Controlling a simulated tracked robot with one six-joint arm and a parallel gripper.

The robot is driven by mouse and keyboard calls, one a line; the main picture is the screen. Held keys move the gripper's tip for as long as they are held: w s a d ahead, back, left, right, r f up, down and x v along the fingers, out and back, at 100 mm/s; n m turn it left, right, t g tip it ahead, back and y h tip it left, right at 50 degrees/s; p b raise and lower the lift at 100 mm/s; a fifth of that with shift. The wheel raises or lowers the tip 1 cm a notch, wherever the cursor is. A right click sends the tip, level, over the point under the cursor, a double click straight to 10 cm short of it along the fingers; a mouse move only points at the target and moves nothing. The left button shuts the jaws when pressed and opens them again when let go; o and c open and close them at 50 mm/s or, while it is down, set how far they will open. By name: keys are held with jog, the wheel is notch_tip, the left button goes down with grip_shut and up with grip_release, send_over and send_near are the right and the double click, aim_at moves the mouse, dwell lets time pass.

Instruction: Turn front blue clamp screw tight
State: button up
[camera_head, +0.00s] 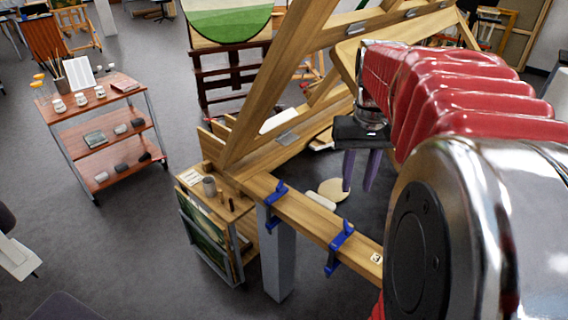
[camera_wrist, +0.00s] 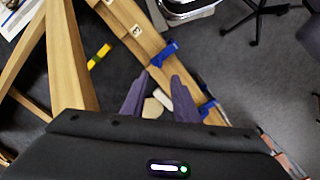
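Two blue clamps sit on a long wooden beam (camera_head: 309,222). In the wrist view the clamp by the tag (camera_wrist: 164,53) is just beyond the fingertips, and the other clamp (camera_wrist: 207,107) shows right of the right finger. The clamps' screws are too small to make out clearly. My gripper (camera_head: 357,187) points down above the beam's far side, with its purple fingers (camera_wrist: 160,76) apart and nothing between them.
A large slanted wooden frame (camera_head: 262,95) rises behind the beam. A small wooden cabinet (camera_head: 213,225) stands at the beam's left end. A shelf cart (camera_head: 105,128) with cups is farther left. Grey floor between them is clear.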

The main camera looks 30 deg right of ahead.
aim_at(347, 225)
jog(key=shift+f, duration=0.1)
notch_tip(347, 225, down, 14)
jog(key=shift+r, duration=0.15)
dwell(0.7)
jog(key=shift+c, duration=0.2)
grip_shut()
